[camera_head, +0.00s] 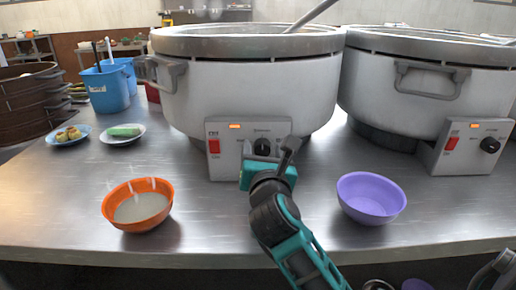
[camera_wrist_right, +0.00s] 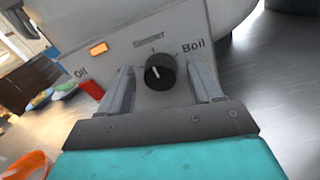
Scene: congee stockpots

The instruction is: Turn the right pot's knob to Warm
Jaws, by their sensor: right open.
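In the wrist view that box's black knob (camera_wrist_right: 160,71) sits between the open fingers, with a gap visible on each side. The labels Off, Simmer and Boil show around it. My left gripper is out of view.
An orange bowl (camera_head: 138,205) with pale contents and a purple bowl (camera_head: 371,198) stand on the steel counter (camera_head: 210,235), either side of my right arm. Two plates of food (camera_head: 122,134), a blue bin (camera_head: 105,90) and stacked dark steamers (camera_head: 28,100) are at the left.

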